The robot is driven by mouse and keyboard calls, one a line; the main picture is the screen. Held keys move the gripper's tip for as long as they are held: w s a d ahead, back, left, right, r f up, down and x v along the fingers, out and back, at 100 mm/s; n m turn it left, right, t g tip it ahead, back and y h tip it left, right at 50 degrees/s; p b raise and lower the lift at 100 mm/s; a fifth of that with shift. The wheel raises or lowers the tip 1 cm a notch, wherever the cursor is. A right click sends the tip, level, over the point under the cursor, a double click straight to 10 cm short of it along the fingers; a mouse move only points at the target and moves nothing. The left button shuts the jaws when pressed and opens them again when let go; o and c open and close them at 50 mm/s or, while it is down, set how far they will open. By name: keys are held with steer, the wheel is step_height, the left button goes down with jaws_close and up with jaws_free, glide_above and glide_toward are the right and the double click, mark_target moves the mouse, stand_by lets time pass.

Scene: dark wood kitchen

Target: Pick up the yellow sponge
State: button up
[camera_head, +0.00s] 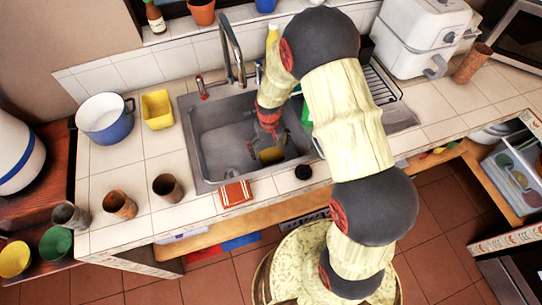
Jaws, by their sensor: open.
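A yellow piece that looks like the sponge (272,155) lies low in the right part of the grey sink basin (215,143). It is small in view and partly covered by my gripper. My gripper (262,141), with dark fingers and red parts, reaches down into the basin from above. Its fingers are open, just above or beside the yellow piece. I cannot tell whether they touch it.
The tap (233,55) rises behind the basin. A yellow container (157,109) and blue-white pot (105,117) stand left of the sink. A red cloth-like item (235,194) and black round piece (303,172) lie at the front rim. A dish rack (382,85) is right.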

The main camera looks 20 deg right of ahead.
mark_target(271, 154)
steer(key=f, duration=0.1)
steer(key=f+b, duration=0.1)
steer(key=f, duration=0.3)
steer(key=shift+s+d, duration=0.2)
steer(key=shift+d, duration=0.1)
steer(key=shift+r, duration=0.15)
steer(key=shift+c, duration=0.4)
steer(key=c, duration=0.8)
steer(key=shift+c, duration=0.2)
